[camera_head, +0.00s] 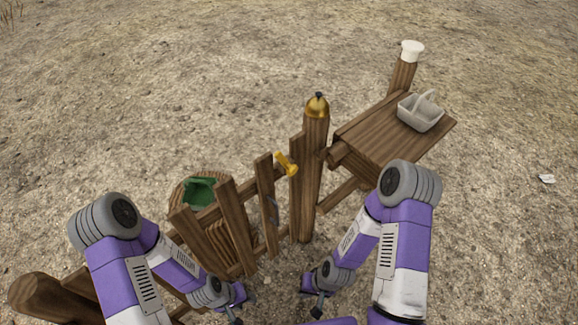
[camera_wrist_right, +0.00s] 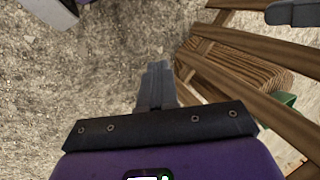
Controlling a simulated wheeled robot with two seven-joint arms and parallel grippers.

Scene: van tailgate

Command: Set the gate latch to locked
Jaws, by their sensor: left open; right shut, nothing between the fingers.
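The gate latch (camera_head: 285,164) is a yellow piece at the top of the wooden gate (camera_head: 233,222), beside the gate post. It looks tilted; whether it is locked I cannot tell. My left gripper (camera_head: 236,310) is low in front of the gate, open and apart from the latch. My right gripper (camera_head: 318,304) is low in front of the post, shut and empty, well below the latch. Its closed fingers (camera_wrist_right: 157,86) show in the right wrist view over bare ground, beside the gate slats (camera_wrist_right: 250,85). The latch is not identifiable there.
A gold bell-like cap (camera_head: 317,106) tops the post (camera_head: 311,180). A wooden table (camera_head: 375,130) at the right holds a grey basket (camera_head: 420,113); a white-topped post (camera_head: 403,72) stands behind it. A barrel with a green thing (camera_head: 199,190) stands behind the gate.

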